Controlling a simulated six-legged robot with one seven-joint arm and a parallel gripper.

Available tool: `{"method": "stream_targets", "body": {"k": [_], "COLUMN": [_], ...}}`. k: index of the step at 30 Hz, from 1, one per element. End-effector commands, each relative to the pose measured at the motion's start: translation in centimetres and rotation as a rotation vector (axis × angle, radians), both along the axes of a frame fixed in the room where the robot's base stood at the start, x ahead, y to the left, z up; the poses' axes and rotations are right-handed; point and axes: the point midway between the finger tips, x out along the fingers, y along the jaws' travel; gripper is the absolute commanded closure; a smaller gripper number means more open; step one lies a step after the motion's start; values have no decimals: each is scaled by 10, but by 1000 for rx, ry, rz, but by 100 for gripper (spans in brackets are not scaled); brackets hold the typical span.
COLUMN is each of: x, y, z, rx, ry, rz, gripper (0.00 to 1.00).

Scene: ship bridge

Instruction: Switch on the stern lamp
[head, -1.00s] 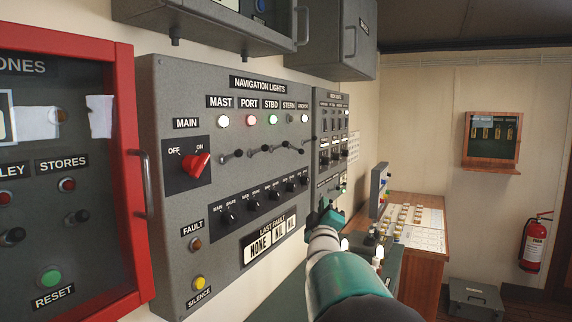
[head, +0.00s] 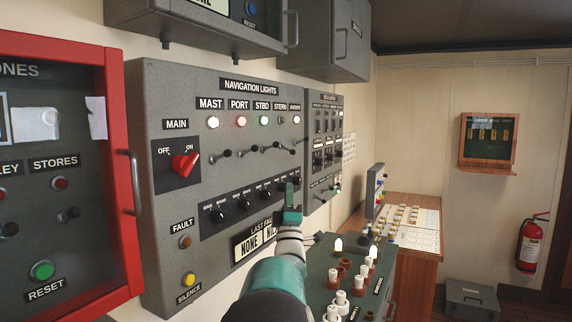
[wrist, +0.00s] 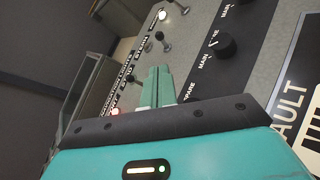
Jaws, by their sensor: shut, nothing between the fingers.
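The grey navigation lights panel (head: 165,90) is on the left wall. Its stern lamp (head: 281,119) is dark. The mast (head: 213,122), port (head: 241,121), starboard (head: 263,120) and anchor (head: 296,119) lamps are lit. The stern lever switch (head: 286,147) is below its lamp in the row of levers. My gripper (head: 290,192) is shut and empty, in front of the panel's lower right, below the levers and near the row of black knobs. In the wrist view my gripper's fingers (wrist: 157,86) are together, with levers (wrist: 160,36) beyond; I cannot tell which is stern.
A red main switch (head: 184,164) is left of the levers. A red-framed cabinet (head: 118,100) with a handle stands at the left. A second switch panel (head: 325,150) adjoins on the right. A console (head: 340,270) with white-topped pegs is right of my arm.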

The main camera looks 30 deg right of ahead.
Motion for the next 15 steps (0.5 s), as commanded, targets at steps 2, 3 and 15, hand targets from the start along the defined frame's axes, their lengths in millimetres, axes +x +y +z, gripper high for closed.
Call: {"method": "stream_targets", "body": {"k": [2, 3, 15], "x": [1, 1, 36], "y": [-1, -1, -19], "z": [1, 2, 45], "rx": [0, 0, -1], "ry": [0, 0, 0], "rz": [0, 0, 3], "gripper": [100, 100, 100]}}
